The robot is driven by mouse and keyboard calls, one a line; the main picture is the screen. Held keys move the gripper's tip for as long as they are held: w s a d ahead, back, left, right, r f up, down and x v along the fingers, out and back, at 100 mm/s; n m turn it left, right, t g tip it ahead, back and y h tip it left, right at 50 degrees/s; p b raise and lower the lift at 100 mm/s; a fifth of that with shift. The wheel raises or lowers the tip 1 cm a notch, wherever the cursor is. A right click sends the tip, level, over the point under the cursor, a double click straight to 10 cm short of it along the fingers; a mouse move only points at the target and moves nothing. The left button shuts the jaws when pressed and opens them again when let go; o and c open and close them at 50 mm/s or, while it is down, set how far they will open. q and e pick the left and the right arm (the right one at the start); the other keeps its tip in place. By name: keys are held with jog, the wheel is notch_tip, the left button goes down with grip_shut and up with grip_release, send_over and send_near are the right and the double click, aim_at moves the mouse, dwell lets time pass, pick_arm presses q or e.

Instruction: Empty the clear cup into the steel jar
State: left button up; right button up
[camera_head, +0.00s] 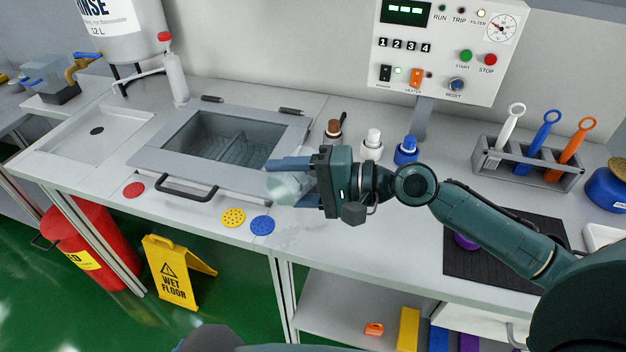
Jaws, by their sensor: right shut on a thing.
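My right gripper (288,183) reaches in from the right over the counter, by the front right corner of the basin. Its blue fingers are shut on the clear cup (281,187). The cup is see-through and pale, and appears tilted, with its end toward the left. I cannot tell what is in it. I cannot make out a steel jar anywhere in this view; part of the counter is hidden behind my right gripper and arm. My left gripper is not in view.
An open sunken basin (172,144) with a front handle lies left of the gripper. Red, yellow (234,217) and blue (262,225) discs lie along the front edge. Small bottles (371,145) stand behind the gripper. A tool rack (527,168) stands at right.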

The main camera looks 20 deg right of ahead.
jog(key=shift+r, duration=0.1)
